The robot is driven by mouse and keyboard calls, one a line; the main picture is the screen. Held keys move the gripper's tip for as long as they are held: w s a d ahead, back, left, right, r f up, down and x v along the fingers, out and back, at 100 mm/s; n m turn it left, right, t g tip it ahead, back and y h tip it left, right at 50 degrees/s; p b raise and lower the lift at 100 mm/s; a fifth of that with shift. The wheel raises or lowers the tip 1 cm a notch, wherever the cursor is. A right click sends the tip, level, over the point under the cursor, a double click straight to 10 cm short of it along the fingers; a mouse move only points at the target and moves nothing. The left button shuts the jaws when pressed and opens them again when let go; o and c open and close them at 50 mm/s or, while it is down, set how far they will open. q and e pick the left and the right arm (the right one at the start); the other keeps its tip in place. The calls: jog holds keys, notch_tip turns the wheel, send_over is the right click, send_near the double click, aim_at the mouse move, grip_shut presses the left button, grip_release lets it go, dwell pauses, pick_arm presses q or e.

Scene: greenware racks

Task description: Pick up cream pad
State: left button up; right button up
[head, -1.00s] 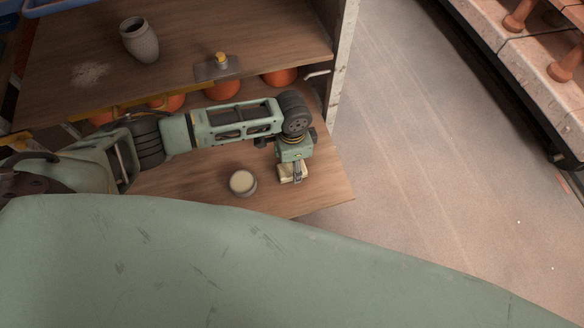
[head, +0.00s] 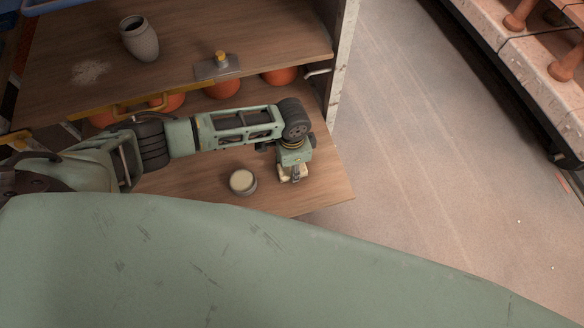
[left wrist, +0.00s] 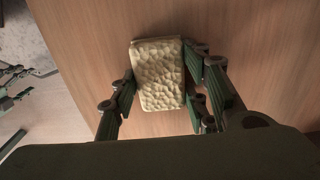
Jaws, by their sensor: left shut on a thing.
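The cream pad (left wrist: 158,75) is a pale, dimpled rectangular block in the left wrist view. It lies between the two fingers of my left gripper (left wrist: 160,95), which is shut on its sides. In the head view the left gripper (head: 293,173) points down over the lower wooden shelf, and the pad (head: 284,178) shows only in part beneath it. I cannot tell whether the pad still touches the shelf. My right gripper is not in view.
A small round cup with pale contents (head: 242,182) stands on the lower shelf (head: 190,180), left of the gripper. The upper shelf (head: 260,25) holds a grey vase (head: 140,40). Several orange round pots (head: 222,89) sit beneath it. Open floor (head: 430,170) lies to the right.

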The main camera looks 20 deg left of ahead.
pick_arm(q)
jog(key=shift+r, duration=0.5)
jog(key=r, duration=0.2)
jog(key=d+r, duration=0.1)
jog(key=shift+r, duration=0.35)
jog(key=d+r, duration=0.2)
jog(key=d, duration=0.1)
jog(key=s+d+r, duration=0.1)
jog(key=d+r, duration=0.1)
jog(key=d, duration=0.2)
jog(key=d+r, duration=0.2)
jog(key=d, duration=0.1)
jog(key=shift+s+d+r, duration=0.2)
jog(key=shift+d, duration=0.1)
jog(key=o, duration=0.5)
jog(key=c, duration=0.4)
jog(key=shift+a, duration=0.1)
